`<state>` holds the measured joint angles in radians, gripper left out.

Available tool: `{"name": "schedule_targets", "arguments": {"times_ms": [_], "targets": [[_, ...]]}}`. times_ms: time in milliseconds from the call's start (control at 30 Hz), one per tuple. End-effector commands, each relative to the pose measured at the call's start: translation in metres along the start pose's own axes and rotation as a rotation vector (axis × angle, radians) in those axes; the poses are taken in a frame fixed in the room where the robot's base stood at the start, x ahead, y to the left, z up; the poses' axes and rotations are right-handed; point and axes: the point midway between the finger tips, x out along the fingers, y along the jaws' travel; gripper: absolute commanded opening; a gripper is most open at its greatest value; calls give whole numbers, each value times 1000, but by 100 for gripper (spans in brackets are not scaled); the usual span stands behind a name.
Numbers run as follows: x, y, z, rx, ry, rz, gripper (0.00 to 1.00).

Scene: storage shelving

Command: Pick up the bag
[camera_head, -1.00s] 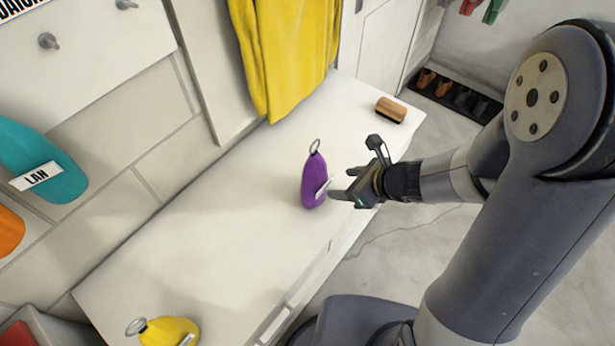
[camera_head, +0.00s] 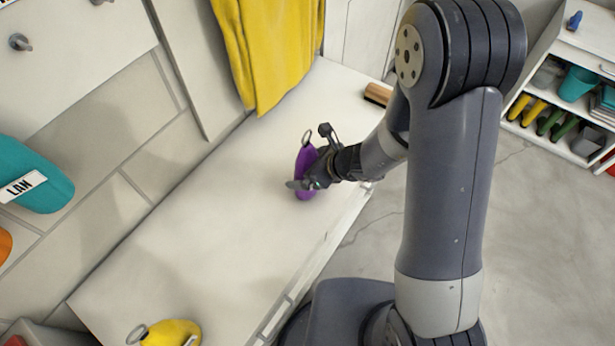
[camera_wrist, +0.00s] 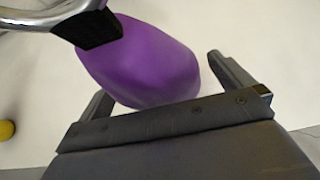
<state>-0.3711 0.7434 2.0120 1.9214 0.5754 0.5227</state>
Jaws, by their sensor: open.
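A purple bag (camera_head: 304,160) with a metal ring on top stands on the white bench (camera_head: 200,235). My gripper (camera_head: 304,184) is at the bag's lower front and partly covers it. In the wrist view the purple bag (camera_wrist: 145,65) fills the space ahead of my open gripper (camera_wrist: 160,85), with a finger on each side of it. The ring and its black strap show at the upper left. I cannot tell whether either finger touches the bag.
A yellow bag (camera_head: 172,334) with a ring lies at the bench's near end. A wooden brush (camera_head: 377,94) is at the far end, behind my arm. A yellow cloth (camera_head: 268,50) hangs at the wall. A shelf (camera_head: 560,75) with boots stands at the right.

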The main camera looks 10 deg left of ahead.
Motion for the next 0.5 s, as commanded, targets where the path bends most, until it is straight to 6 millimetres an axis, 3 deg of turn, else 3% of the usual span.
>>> {"name": "schedule_targets", "arguments": {"times_ms": [267, 500], "targets": [[2, 0, 0, 1, 0, 0, 99], [2, 0, 0, 1, 0, 0, 80]]}}
